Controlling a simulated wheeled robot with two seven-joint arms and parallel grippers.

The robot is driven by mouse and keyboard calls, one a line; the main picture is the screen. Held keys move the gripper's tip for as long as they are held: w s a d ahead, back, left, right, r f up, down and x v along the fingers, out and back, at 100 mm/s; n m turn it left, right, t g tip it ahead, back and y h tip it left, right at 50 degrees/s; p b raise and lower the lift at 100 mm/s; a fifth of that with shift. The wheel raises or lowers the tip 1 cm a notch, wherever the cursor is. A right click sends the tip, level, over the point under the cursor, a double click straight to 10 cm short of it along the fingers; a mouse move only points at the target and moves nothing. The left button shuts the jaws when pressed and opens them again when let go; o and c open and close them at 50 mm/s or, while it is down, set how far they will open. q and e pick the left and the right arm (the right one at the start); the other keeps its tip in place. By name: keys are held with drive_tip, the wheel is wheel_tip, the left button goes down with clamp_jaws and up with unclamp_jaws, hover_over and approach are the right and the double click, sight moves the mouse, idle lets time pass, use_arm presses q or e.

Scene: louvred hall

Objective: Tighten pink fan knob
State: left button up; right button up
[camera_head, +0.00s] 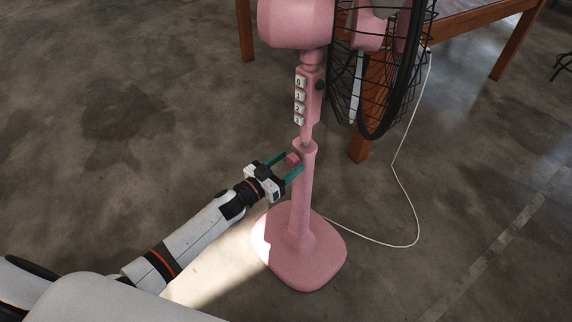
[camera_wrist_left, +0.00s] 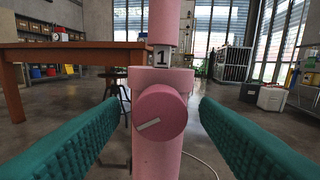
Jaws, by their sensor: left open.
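The pink standing fan (camera_head: 306,190) is upright on the floor, with its pink knob (camera_head: 292,159) on the left side of the pole at about mid-height. In the left wrist view the knob (camera_wrist_left: 160,112) is a round pink disc facing me, with a pale tilted line on its face. My left gripper (camera_head: 290,161) is open, its teal fingers on either side of the knob. In the left wrist view the fingers (camera_wrist_left: 162,115) are apart from the knob, with gaps on both sides. My right gripper is not in view.
A wooden table (camera_head: 470,17) stands behind the fan, and the black fan cage (camera_head: 375,80) overhangs to the right. A white cord (camera_head: 398,175) runs along the floor at right. The floor left of the fan is clear.

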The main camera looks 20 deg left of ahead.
use_arm(q)
drive_tip(key=c, duration=1)
